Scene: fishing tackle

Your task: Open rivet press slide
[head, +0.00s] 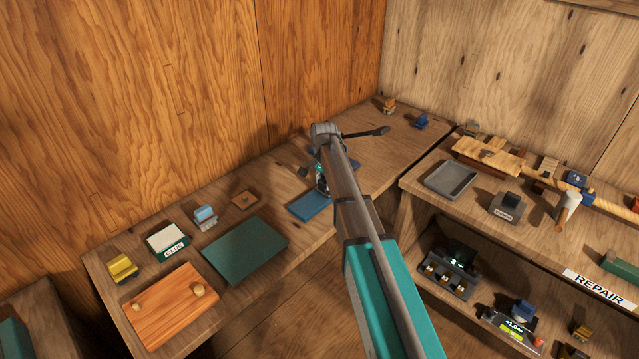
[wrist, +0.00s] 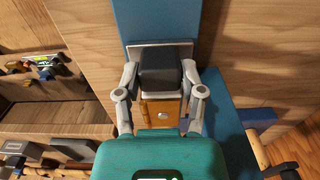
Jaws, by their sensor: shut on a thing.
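In the wrist view, a dark block-shaped handle (wrist: 160,70) sits on a grey plate over an orange-brown body (wrist: 161,108), which appears to be the rivet press slide. My gripper (wrist: 160,76) is shut on the dark handle, with one grey finger on each side. A blue base (wrist: 165,18) extends behind and beneath. In the head view, my gripper (head: 321,182) points down at the bench beside the blue base (head: 309,206). My arm hides most of the press there, and I cannot tell how far the slide is out.
On the bench, a dark green mat (head: 246,250), an orange-brown wooden board (head: 172,305) and a small labelled box (head: 167,242) lie left of the blue base. A grey tray (head: 451,180) is on the right bench, above a shelf with more items. The wooden wall stands close behind.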

